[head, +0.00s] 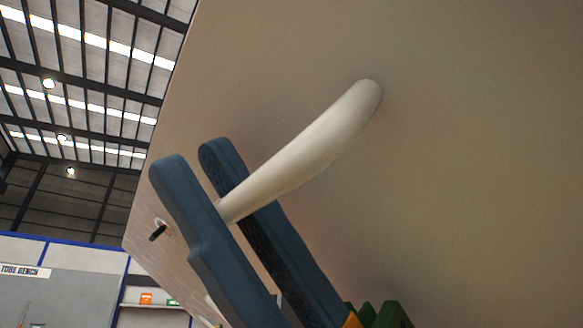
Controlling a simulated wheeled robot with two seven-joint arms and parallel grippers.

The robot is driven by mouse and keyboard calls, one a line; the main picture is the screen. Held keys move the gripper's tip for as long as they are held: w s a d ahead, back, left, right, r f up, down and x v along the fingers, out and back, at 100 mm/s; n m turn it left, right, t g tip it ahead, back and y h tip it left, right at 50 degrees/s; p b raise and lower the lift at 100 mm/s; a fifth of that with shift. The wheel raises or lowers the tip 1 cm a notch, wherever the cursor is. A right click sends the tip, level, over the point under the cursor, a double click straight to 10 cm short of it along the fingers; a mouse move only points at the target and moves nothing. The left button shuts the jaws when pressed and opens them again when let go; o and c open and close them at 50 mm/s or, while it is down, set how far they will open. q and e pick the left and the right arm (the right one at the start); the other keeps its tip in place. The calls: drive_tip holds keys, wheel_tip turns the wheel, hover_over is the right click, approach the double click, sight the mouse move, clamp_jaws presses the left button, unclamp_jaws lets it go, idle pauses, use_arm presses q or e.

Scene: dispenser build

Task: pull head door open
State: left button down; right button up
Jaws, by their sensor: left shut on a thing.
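The head door (450,180) is a large plain beige panel that fills most of the head view. A pale, curved handle (318,150) stands out from it, running from upper right down to the left. My left gripper (215,178) has two blue fingers, one on each side of the handle's lower left end, and is shut on it. The near finger hides the handle's lower tip. My right gripper is not in view.
A small dark keylike piece (158,232) sticks out near the panel's left edge. Beyond that edge are a grey wall with a "TOBE BENCH" sign (25,271), a shelf (152,307) with small orange and green items, and the hall roof.

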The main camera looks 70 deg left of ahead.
use_arm(q)
drive_tip(key=s+f+t+b, duration=0.1)
drive_tip(key=s+f+b, duration=0.1)
drive_tip(key=f+b, duration=0.9)
drive_tip(key=s+d+f+t+b, duration=0.1)
drive_tip(key=s+f+t+b, duration=0.1)
drive_tip(key=f+b, duration=0.9)
wheel_tip(320, 180, down, 9)
drive_tip(key=shift+s+d+f, duration=0.15)
drive_tip(key=shift+s+d, duration=0.1)
drive_tip(key=shift+s, duration=0.2)
drive_tip(key=c, duration=1.2)
unclamp_jaws()
drive_tip(key=shift+a, duration=0.1)
drive_tip(key=shift+y, duration=0.3)
